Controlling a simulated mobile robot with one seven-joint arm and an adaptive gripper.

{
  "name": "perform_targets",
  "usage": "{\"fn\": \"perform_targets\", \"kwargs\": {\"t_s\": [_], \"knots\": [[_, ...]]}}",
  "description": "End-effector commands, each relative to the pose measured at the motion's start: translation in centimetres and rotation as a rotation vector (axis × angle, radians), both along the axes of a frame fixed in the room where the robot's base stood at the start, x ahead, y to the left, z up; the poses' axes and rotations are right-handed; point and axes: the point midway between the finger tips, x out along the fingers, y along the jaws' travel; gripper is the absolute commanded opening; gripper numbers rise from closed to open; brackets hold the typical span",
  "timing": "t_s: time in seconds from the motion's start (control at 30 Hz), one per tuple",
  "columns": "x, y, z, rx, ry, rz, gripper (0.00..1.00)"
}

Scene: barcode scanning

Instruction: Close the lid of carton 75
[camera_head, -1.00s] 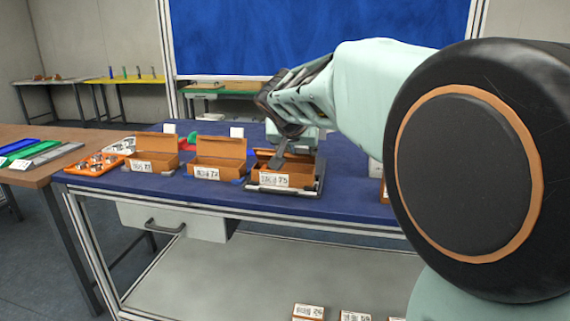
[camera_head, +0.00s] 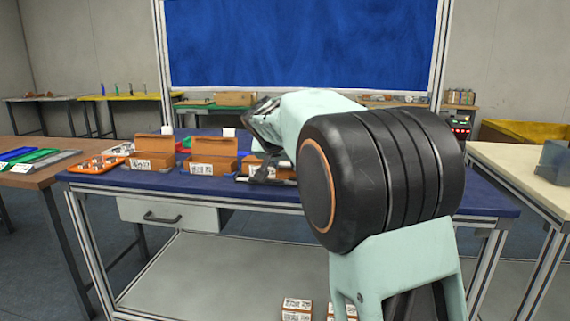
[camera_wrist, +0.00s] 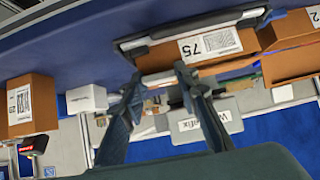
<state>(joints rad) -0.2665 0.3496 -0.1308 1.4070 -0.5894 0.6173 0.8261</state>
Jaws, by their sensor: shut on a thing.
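Carton 75 (camera_wrist: 209,44) is an orange-brown box with a white "75" label. In the head view, carton 75 (camera_head: 284,173) is mostly hidden behind my arm. My gripper (camera_wrist: 155,82) has its two fingers at the carton's far edge from the label, where a thin tan lid edge (camera_wrist: 240,65) shows nearly edge-on. The fingers look closed onto that lid, though the contact itself is partly hidden. The lid's exact angle cannot be told.
Two cartons with raised lids, the middle one (camera_head: 208,168) and the left one (camera_head: 152,160), stand left of carton 75 on the blue table (camera_head: 200,186). An orange parts tray (camera_head: 97,164) is further left. A grey lettered box (camera_wrist: 205,120) and a white block (camera_wrist: 87,99) are near my fingers.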

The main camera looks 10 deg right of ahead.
Motion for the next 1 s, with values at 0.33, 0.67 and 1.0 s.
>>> {"fn": "perform_targets", "kwargs": {"t_s": [0.33,0.67,1.0], "knots": [[0.22,0.00,-1.81,0.001,0.021,-0.004,0.00],[0.24,0.00,-1.80,0.001,0.021,-0.004,0.00],[0.34,-0.04,-1.27,0.000,0.011,-0.003,0.46]]}}
